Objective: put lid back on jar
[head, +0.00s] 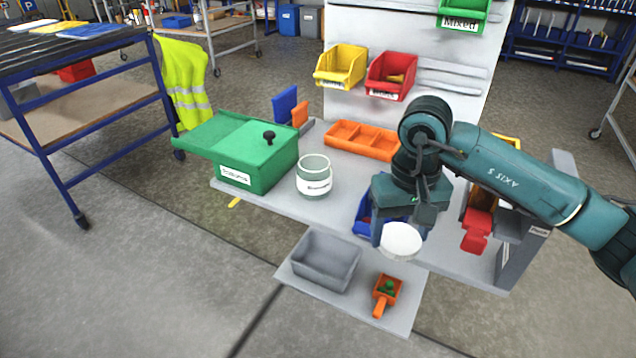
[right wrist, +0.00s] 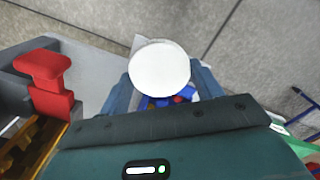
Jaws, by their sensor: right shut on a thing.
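The jar (head: 314,176) is a pale green-grey open-topped container with a label, upright on the grey table, right of the green box. The lid (head: 402,241) is a white disc. My right gripper (head: 398,236) is shut on it and holds it above the front part of the table, right of the jar and apart from it. In the right wrist view the lid (right wrist: 159,68) sits between the fingers, its flat round face toward the camera. My left gripper is in neither view.
A green box (head: 262,165) with a black-knobbed lid stands left of the jar. An orange divided tray (head: 362,141) lies behind. A grey bin (head: 325,262) and an orange scoop (head: 386,292) are in front. A blue bin (head: 364,214) is partly hidden behind my gripper. A red-topped device (head: 476,230) stands right.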

